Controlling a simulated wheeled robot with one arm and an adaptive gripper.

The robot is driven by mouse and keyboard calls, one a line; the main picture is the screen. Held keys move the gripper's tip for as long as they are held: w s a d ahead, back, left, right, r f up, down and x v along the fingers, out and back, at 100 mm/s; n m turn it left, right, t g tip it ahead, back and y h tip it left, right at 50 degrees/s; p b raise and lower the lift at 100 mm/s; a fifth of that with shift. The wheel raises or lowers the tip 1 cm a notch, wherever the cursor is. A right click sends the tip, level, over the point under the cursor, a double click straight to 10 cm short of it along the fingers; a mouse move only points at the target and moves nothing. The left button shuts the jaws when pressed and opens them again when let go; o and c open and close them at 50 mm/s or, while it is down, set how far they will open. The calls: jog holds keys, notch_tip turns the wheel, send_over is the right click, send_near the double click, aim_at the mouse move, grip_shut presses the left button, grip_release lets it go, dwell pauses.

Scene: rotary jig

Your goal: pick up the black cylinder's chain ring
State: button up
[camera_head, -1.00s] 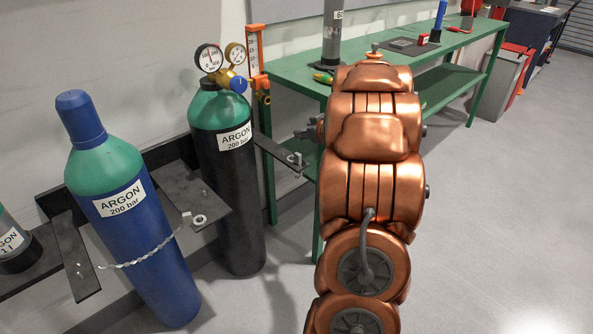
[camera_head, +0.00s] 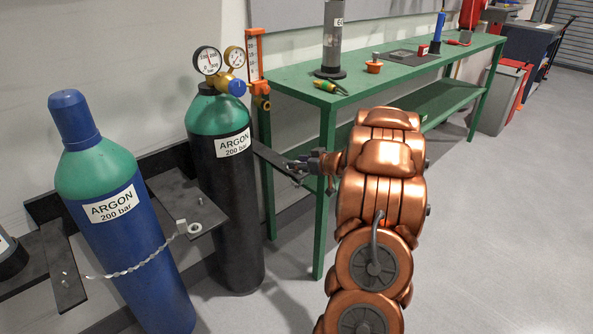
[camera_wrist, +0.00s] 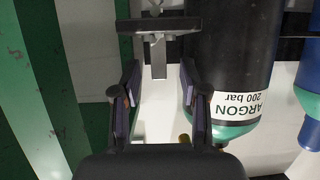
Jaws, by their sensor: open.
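The black cylinder (camera_head: 232,210) with a green shoulder and an ARGON label stands upright by the wall bracket. It shows upside down at the right of the wrist view (camera_wrist: 235,50). A small grey T-shaped piece (camera_wrist: 158,45), possibly the chain ring's hardware, shows ahead of the fingers in the wrist view; I cannot tell the ring itself. My gripper (camera_head: 303,170) is at the outer end of the bracket arm (camera_head: 268,156) right of the black cylinder, hiding that end.
A blue cylinder (camera_head: 130,250) stands at left with a chain (camera_head: 135,262) across its front. A gauge regulator (camera_head: 222,72) tops the black cylinder. The green workbench (camera_head: 300,88), with tools on it, stands behind my arm. The floor at right is clear.

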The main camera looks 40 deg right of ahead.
jog(key=shift+x, duration=1.05)
grip_shut()
